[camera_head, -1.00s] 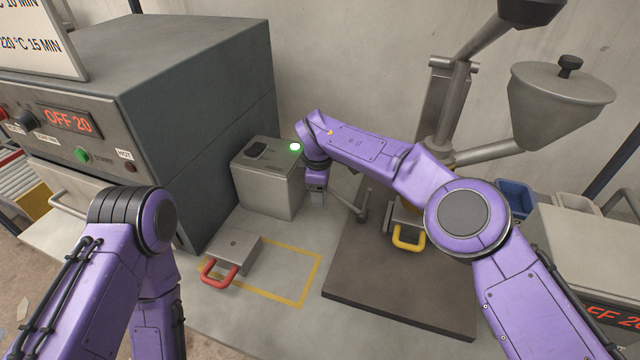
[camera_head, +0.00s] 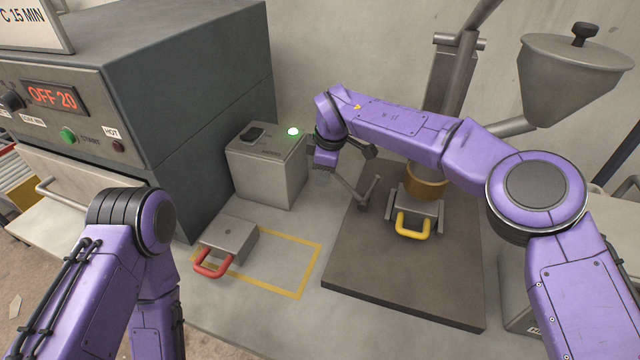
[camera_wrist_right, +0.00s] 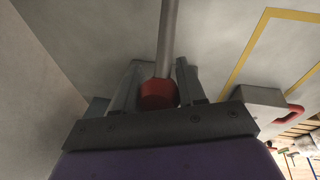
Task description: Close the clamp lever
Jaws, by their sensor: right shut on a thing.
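The clamp lever is a grey rod (camera_head: 350,188) with a red knob (camera_wrist_right: 158,94) at its end. It sits at the back left of the dark base plate (camera_head: 390,285), beside the machine's column. My right gripper (camera_head: 323,174) is at the lever's free end, near the grey box. In the right wrist view the right gripper (camera_wrist_right: 158,72) has one finger on each side of the red knob and is shut on it. The knob is hidden in the head view. My left arm shows at the left, but its gripper is out of view.
A grey box (camera_head: 268,170) with a green light stands just left of my right gripper. A block with a yellow handle (camera_head: 413,226) sits under a brown ring. A large oven stands left.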

